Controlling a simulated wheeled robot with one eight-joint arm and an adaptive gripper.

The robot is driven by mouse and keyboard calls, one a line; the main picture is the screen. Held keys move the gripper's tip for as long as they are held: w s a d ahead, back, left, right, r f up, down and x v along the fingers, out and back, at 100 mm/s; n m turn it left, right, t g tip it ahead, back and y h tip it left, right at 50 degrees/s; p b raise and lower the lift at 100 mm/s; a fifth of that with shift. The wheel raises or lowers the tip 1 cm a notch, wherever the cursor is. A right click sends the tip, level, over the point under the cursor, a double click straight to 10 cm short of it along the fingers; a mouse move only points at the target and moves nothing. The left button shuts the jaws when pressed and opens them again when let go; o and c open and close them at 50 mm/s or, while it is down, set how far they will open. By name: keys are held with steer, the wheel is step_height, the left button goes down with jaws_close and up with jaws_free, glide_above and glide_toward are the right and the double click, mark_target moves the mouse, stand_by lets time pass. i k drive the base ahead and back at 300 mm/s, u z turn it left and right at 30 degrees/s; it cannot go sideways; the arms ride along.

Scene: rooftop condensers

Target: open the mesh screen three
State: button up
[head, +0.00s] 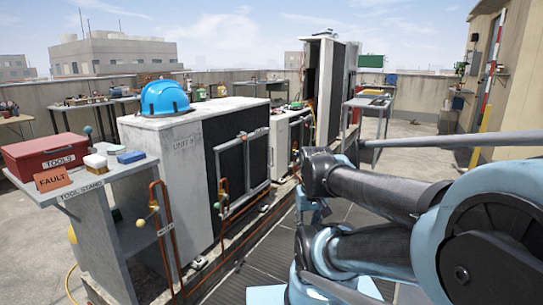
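The nearest condenser unit (165,165) is a pale grey box left of centre, with lettering on its side that looks like "UNIT 3" but is too small to read surely. A dark mesh screen (242,172) is on its right-hand face, crossed by a grey bar (241,140). The screen looks closed against the unit. My blue and dark arm fills the lower right, to the right of the screen and apart from it. I cannot make out my gripper's fingers in this view.
A tool stand (115,172) with a red tools box (46,155) is at the left. A blue hard hat (165,98) sits on the unit. Copper pipes (165,235) rise before it. More condensers (328,80) stand behind. Dark grating (262,262) lies beside the unit.

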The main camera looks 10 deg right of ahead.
mark_target(250, 192)
steer(key=u, duration=0.05)
steer(key=i, duration=1)
steer(key=z, duration=0.05)
